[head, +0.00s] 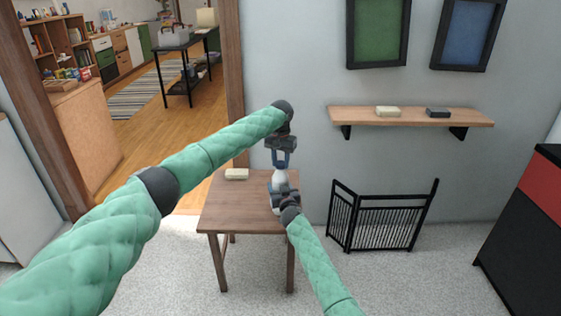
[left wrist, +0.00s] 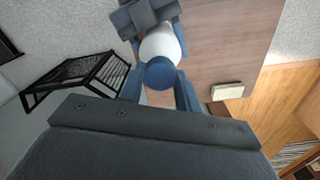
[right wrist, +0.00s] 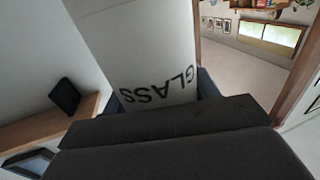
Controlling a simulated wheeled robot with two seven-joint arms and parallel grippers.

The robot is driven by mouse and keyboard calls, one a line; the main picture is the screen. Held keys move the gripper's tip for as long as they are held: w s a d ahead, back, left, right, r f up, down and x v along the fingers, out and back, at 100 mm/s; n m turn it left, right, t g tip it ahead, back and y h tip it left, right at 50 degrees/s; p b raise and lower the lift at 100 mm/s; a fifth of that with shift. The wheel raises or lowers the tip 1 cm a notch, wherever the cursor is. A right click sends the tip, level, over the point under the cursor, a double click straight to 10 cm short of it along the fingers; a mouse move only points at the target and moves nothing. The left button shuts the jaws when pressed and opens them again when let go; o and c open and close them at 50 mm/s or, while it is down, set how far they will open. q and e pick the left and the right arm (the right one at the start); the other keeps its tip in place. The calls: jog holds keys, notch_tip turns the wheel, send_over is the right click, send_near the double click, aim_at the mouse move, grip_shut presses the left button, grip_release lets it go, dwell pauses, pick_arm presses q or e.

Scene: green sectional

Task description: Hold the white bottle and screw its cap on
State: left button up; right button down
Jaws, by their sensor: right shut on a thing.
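The white bottle (head: 279,179) is upright over the small wooden table in the head view. My right gripper (head: 284,196) is shut on the bottle's body; the right wrist view shows the bottle (right wrist: 158,50) close up with the word "GLASS". A round blue cap (left wrist: 160,73) shows at the bottle's top in the left wrist view; I cannot tell how tightly it sits. My left gripper (head: 281,158) points down above the bottle. Its blue fingers stand either side of the cap with a slight gap, so it looks open.
A cream block (head: 237,174) lies at the back left of the wooden table (head: 238,212). A black folding screen (head: 382,218) stands right of the table. A wall shelf (head: 412,117) above holds two small blocks. The table's front left is clear.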

pick_arm(q)
jog(key=shift+c, duration=1.3)
jog(key=o, duration=1.2)
jog(key=shift+c, duration=0.2)
notch_tip(320, 180, up, 12)
pick_arm(e)
jog(key=shift+c, duration=1.6)
grip_release()
